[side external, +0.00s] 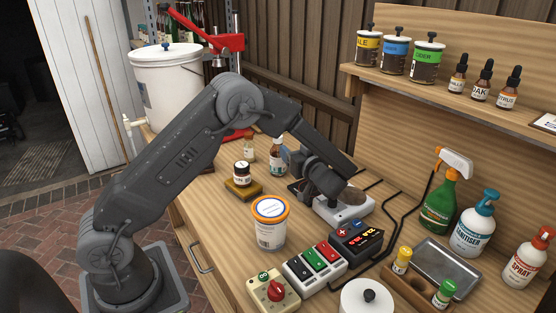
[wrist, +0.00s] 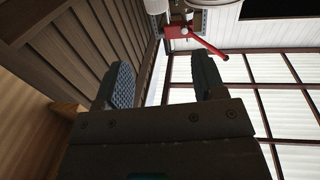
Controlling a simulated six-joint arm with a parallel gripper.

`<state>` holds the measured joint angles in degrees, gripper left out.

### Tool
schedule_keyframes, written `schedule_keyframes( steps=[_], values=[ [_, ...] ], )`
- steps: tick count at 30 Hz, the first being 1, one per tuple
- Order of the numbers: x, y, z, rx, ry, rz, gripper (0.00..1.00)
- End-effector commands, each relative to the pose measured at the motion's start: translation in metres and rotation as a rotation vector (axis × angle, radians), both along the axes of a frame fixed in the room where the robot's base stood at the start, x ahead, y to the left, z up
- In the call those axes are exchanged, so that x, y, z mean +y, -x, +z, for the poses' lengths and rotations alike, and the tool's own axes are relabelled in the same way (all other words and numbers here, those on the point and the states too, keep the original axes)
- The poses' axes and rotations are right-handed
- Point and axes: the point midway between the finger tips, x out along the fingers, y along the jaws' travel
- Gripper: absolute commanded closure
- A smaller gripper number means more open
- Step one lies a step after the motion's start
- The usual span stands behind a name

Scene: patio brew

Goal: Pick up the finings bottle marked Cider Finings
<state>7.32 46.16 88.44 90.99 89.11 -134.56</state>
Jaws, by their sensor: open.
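My gripper (side external: 291,172) is at mid-bench above a grey-white device, pointing toward the back left. Its two fingers show wide apart with nothing between them in the wrist view (wrist: 163,78). A small green-capped bottle (side external: 444,293) and a yellow-capped bottle (side external: 401,261) stand in a wooden rack at the front right, well away from my gripper. Their labels are too small to read, so I cannot tell which bottle is marked Cider Finings. No finings bottle shows in the wrist view.
A metal tray (side external: 449,260), spray bottles (side external: 437,206) and a sanitiser bottle (side external: 472,230) stand near the rack. A white tub (side external: 270,226), a switch box (side external: 314,266) and a display unit (side external: 356,240) crowd the bench front. A brown bottle (side external: 277,160) stands close to my gripper.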

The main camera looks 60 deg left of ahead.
Motion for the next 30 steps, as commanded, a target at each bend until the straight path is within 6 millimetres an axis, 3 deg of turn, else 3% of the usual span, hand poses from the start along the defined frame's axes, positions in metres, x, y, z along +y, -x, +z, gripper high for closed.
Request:
schedule_keyframes(
  steps=[3, 6, 18, 30],
  values=[
    [0.000, 0.000, -0.018, 0.001, 0.000, 0.000, 0.36],
    [0.006, -0.001, -0.022, -0.002, 0.000, 0.003, 0.36],
    [0.075, -0.011, -0.022, -0.001, 0.001, 0.004, 0.36],
    [0.105, -0.016, -0.023, -0.001, 0.002, 0.004, 0.36]
  ],
)
